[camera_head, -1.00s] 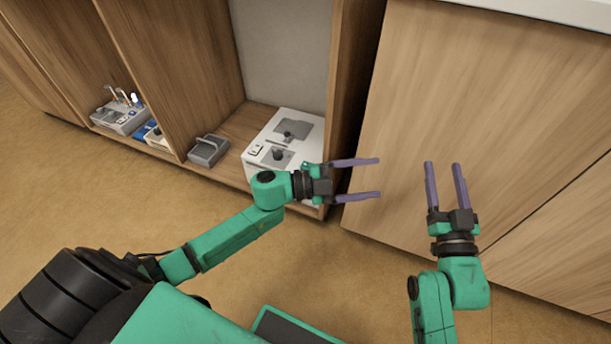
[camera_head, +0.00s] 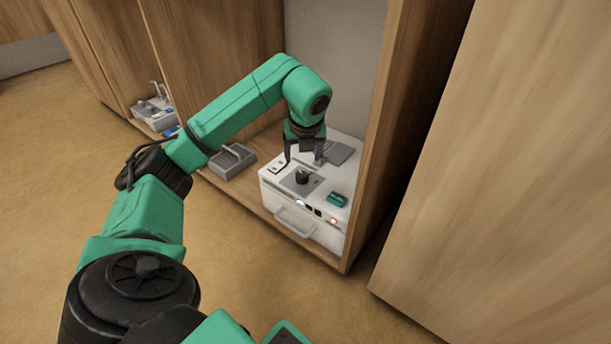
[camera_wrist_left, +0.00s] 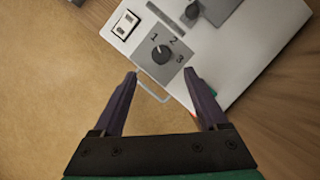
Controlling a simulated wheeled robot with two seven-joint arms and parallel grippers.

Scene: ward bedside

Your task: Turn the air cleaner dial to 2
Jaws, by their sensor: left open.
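The air cleaner (camera_head: 345,178) is a white box unit on the low shelf of the wooden cabinet. Its dial (camera_head: 302,178) is a round dark knob on a grey plate on top. In the left wrist view the dial (camera_wrist_left: 161,54) has the numbers 1, 2 and 3 around it. A small white mark on the knob seems to face up-left, nearer 1, but it is small. My left gripper (camera_head: 303,161) is open and empty above the unit, pointing down. In the left wrist view its fingers (camera_wrist_left: 160,73) are spread on either side, just short of the dial. My right gripper is out of view.
A white rocker switch (camera_wrist_left: 125,25) and another dark knob (camera_wrist_left: 192,11) sit near the dial. A green part (camera_head: 337,199) is on the unit's top front edge, with a handle (camera_head: 295,222) below. A grey caddy (camera_head: 232,161) stands left. The cabinet's side panel (camera_head: 400,130) closes the right.

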